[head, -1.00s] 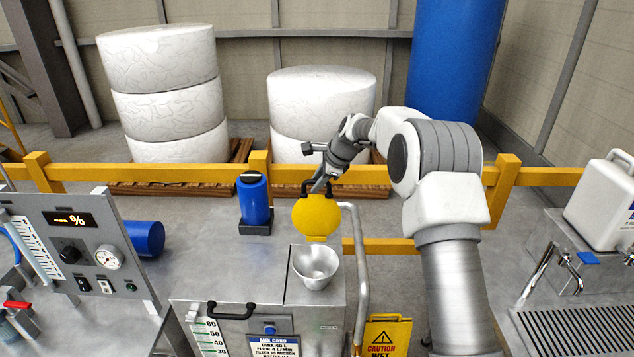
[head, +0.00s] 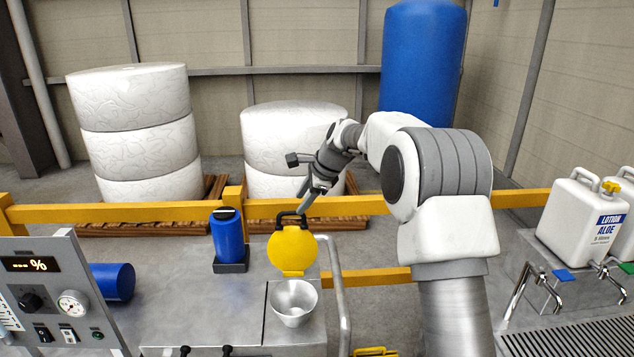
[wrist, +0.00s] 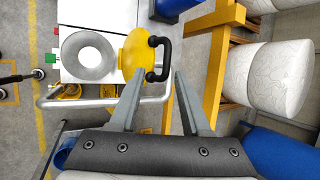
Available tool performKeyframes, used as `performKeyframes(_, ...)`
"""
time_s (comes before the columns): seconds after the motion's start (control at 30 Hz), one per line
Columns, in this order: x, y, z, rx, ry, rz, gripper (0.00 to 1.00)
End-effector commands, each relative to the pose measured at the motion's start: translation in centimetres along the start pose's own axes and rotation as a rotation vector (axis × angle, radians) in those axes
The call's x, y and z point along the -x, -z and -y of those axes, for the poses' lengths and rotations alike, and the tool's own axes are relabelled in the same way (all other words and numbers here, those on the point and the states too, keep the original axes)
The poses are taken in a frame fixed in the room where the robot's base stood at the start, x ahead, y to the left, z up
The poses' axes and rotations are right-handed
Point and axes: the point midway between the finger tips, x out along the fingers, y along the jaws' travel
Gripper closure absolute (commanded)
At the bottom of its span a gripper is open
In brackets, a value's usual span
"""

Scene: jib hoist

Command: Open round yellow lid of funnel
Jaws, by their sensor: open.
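The round yellow lid (head: 292,251) stands upright at the back edge of the metal funnel (head: 293,300), whose mouth is uncovered. The lid's black handle (head: 289,219) is at its top. In the wrist view the yellow lid (wrist: 138,52) and handle (wrist: 158,58) are at upper centre, with the round funnel (wrist: 88,56) to their left. My gripper (head: 304,195) is just above the handle in the head view. In the wrist view my gripper (wrist: 155,80) has its fingers apart with nothing between them; the handle lies just past the fingertips.
The funnel sits on a grey metal cabinet (head: 215,300) with a blue bottle (head: 227,238) on it. A bent metal rail (head: 341,290) runs along its right side. A yellow barrier (head: 130,213) crosses behind, before white rolls (head: 135,130). White lotion canisters (head: 585,215) stand at right.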

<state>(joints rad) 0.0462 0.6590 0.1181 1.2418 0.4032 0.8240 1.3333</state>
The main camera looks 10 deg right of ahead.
Motion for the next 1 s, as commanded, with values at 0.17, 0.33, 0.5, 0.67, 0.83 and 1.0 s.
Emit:
performKeyframes(0.17, 4.4, 0.1, 0.1, 0.000, 0.006, -0.001, 0.53)
performKeyframes(0.33, 7.5, 0.0, 0.1, 0.000, 0.005, 0.000, 0.53)
performKeyframes(0.5, 9.1, 0.0, 0.1, 0.000, 0.004, 0.001, 0.53)
performKeyframes(0.67, 9.5, 0.0, 0.1, 0.000, 0.004, 0.001, 0.53)
performKeyframes(0.83, 9.5, 0.0, 0.1, 0.000, 0.004, 0.000, 0.53)
performKeyframes(1.0, 10.1, -0.2, -0.3, 0.028, 0.005, -0.008, 0.53)
